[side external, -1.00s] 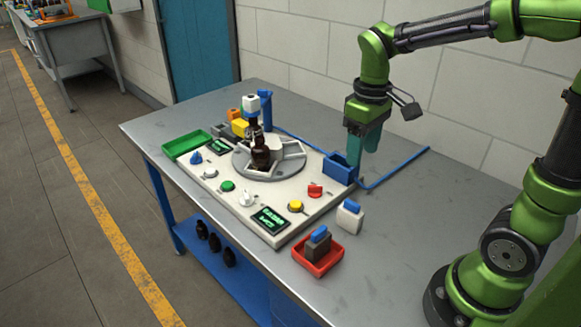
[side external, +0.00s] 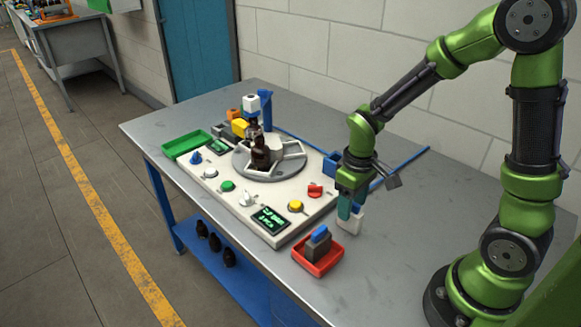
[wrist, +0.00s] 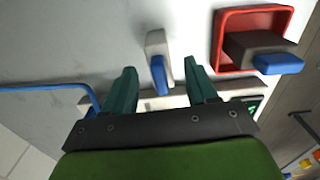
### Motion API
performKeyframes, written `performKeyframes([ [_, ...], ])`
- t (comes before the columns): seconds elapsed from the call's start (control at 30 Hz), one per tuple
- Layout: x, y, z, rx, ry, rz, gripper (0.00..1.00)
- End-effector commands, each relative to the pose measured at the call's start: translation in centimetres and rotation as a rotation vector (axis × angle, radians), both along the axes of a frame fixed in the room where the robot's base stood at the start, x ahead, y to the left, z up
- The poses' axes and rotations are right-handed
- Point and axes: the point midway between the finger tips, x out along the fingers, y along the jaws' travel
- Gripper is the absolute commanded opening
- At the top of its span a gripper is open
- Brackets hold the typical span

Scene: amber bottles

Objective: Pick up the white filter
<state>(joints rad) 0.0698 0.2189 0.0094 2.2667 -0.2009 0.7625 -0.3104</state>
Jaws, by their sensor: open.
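The white filter is a white block with a blue top and stands on the metal table to the right of the control panel. In the side view its white body (side external: 350,223) shows just below my gripper (side external: 351,208), and its top is mostly hidden by the fingers. In the wrist view the white filter (wrist: 157,42) lies between and just beyond the fingertips of my gripper (wrist: 159,73), with its blue part toward me. The teal fingers are open, one on each side, and hold nothing. I cannot tell whether they touch it.
A red tray (side external: 323,267) holds a dark block with a blue top (side external: 319,236), close to the white filter. The cream control panel (side external: 272,235) with knobs and a turntable carrying brown bottles (side external: 260,154) is to the left. Bare table (side external: 420,215) lies to the right.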

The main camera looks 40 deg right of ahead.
Motion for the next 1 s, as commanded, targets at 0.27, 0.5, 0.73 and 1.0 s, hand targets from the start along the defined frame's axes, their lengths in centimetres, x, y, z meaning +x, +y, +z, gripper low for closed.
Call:
performKeyframes([
  [0.27, 0.0, 0.0, -2.3, 0.000, 0.001, 0.000, 0.57],
  [0.5, 0.0, 0.0, -2.2, 0.000, 0.000, 0.000, 0.45],
  [0.73, 0.0, 0.0, -2.2, 0.000, 0.000, 0.001, 0.10],
  [1.0, -0.1, 0.0, -2.2, 0.000, 0.002, 0.001, 0.00],
])
